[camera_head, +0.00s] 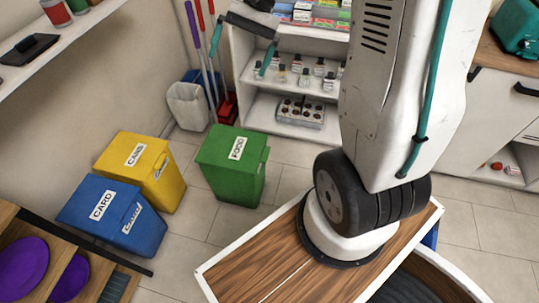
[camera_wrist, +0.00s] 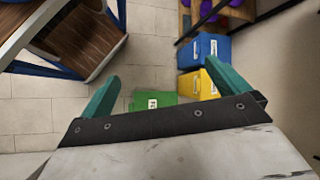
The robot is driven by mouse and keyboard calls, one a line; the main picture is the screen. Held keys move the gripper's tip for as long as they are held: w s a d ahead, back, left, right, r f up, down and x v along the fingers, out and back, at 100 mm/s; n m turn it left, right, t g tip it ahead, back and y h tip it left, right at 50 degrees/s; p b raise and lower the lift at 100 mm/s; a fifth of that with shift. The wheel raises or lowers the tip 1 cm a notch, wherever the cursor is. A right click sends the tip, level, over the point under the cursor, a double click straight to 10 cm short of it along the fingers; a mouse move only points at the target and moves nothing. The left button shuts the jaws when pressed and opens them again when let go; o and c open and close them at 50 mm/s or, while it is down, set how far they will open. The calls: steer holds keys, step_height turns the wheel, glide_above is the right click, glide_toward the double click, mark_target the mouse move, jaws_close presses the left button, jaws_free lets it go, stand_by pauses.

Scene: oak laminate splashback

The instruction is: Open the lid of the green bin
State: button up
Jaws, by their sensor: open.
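The green bin (camera_head: 229,168), labelled FOOD, stands on the tiled floor near the middle of the head view. Its green lid (camera_head: 234,146) looks closed. In the wrist view a strip of the green bin (camera_wrist: 140,98) shows between my fingers, and my gripper's dark bar hides the rest. My gripper (camera_head: 241,47) is up at the top of the head view, in front of the shelves, above and apart from the bin. Its two teal fingers (camera_wrist: 162,68) are wide apart with nothing between them in the wrist view.
A yellow CANS bin (camera_head: 139,168) and a blue CARD bin (camera_head: 113,214) stand left of the green bin. Mops and a bucket (camera_head: 187,105) stand behind it. White shelves (camera_head: 285,112) hold bottles. Tiled floor (camera_head: 222,226) is clear before the bin.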

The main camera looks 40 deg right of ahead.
steer(key=w+d+f+m+t+y, duration=0.25)
steer(key=d+f, duration=0.25)
steer(key=f, duration=0.4)
steer(key=w+d+f+m+t+y, duration=0.15)
steer(key=w+d+f+m, duration=0.3)
steer(key=f, duration=0.55)
steer(key=w+d+f+m+t+y, duration=0.25)
steer(key=d+f, duration=0.25)
steer(key=f, duration=0.4)
steer(key=m+t+h, duration=0.3)
steer(key=m+t, duration=0.7)
steer(key=m, duration=0.2)
glide_toward(262, 153)
steer(key=x, duration=0.6)
steer(key=shift+w+a+f, duration=0.1)
steer(key=c, duration=1.3)
